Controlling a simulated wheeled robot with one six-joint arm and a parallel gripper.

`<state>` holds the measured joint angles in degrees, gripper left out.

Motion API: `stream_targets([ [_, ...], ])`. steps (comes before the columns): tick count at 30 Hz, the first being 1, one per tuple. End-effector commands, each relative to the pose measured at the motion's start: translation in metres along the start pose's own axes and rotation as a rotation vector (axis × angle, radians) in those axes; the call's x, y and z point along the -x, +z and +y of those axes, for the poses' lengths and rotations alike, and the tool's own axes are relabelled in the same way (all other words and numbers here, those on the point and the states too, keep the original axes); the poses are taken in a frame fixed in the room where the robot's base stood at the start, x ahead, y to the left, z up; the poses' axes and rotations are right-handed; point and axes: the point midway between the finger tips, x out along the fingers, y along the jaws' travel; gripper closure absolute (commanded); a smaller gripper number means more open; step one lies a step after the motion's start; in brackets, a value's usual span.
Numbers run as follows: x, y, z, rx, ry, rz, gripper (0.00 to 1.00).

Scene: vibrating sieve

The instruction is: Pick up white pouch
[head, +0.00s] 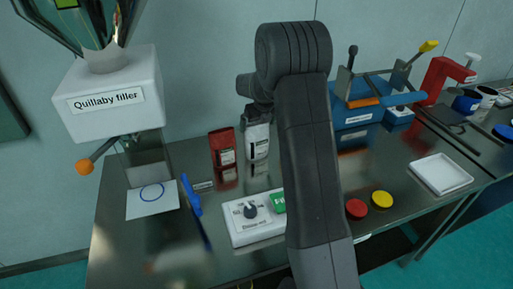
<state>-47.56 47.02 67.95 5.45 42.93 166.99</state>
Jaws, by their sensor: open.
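The white pouch (258,143) stands upright on the steel table, to the right of a red pouch (222,148). It has a small printed label. My gripper (256,112) is directly above the white pouch in the picture, at its top edge, and partly covers it. The jaws are open. Whether they are around the pouch's top or just in front of it cannot be told. My arm hides the area to the right of the pouch.
The Quillaby filler (115,95) stands at left, with a circle-marked card (152,199) below. A control box (248,215) with a knob sits in front. Red (356,208) and yellow (382,200) discs, a white tray (440,174) and a blue device (355,112) are at right.

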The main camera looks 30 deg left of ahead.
Motion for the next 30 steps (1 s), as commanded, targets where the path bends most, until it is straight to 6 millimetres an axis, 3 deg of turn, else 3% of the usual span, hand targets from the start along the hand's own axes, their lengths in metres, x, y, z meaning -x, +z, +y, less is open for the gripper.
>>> stream_targets([
  [5,-0.003,0.0,0.0,0.0,0.0,0.001,0.0],
  [18,-0.05,0.0,0.001,0.0,0.001,0.0,0.0],
  [26,-0.052,0.0,0.001,0.001,0.001,-0.002,0.0],
  [30,-0.052,0.0,0.001,0.001,0.001,-0.002,0.28],
])
